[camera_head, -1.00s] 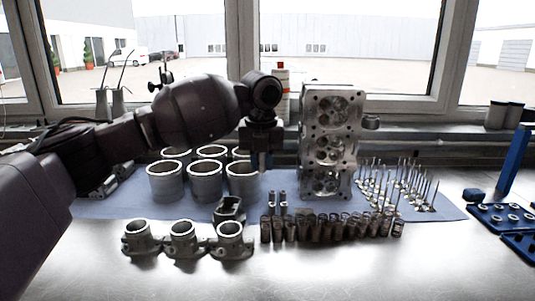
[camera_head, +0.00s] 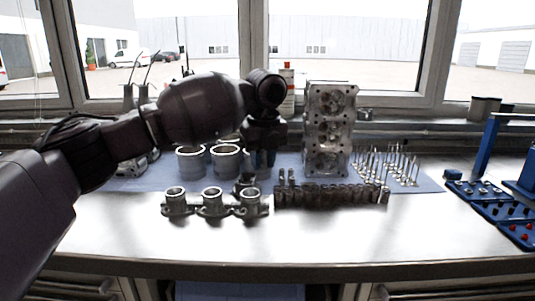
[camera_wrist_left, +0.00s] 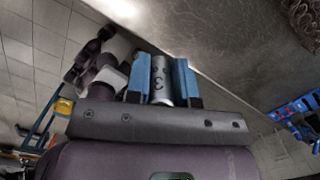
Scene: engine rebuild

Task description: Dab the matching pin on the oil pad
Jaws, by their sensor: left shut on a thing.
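My left gripper (camera_head: 262,158) hangs beside the cylinder head, over the back of the bench; its blue fingertips point down. In the left wrist view the gripper (camera_wrist_left: 161,82) is shut on a silver cylindrical pin (camera_wrist_left: 160,70) marked with a dark "3", clamped between two blue finger pads. In the head view the pin cannot be made out. I cannot pick out an oil pad for certain in either view. My right gripper is not in view.
The cylinder head (camera_head: 328,130) stands upright right of the gripper. Cylinder liners (camera_head: 226,160) are behind three flanged housings (camera_head: 212,203). Blue trays (camera_head: 490,205) sit far right. The front bench (camera_head: 300,238) is clear.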

